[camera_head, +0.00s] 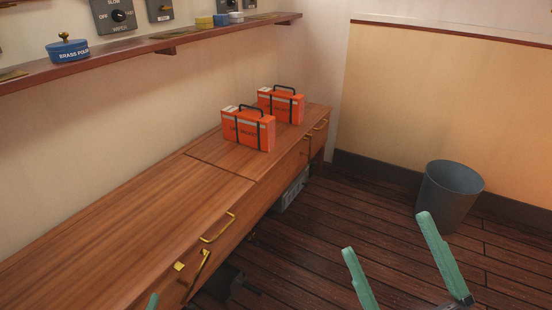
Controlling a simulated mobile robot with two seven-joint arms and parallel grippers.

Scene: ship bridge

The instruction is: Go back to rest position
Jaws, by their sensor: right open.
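My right gripper (387,233) shows at the lower right with two green fingers spread wide apart. It is open and empty, over the dark plank floor and clear of the desk. Only a green tip of my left gripper (152,301) shows at the bottom edge, in front of the wooden desk. The rest of it is out of frame, so I cannot tell whether it is open or shut.
A long wooden desk (110,235) with brass handles runs along the left wall. Two orange cases (248,131) (281,106) stand on its far end. A wall shelf (130,50) holds a blue pot (68,50) and small items. A grey bin (449,195) stands on the floor.

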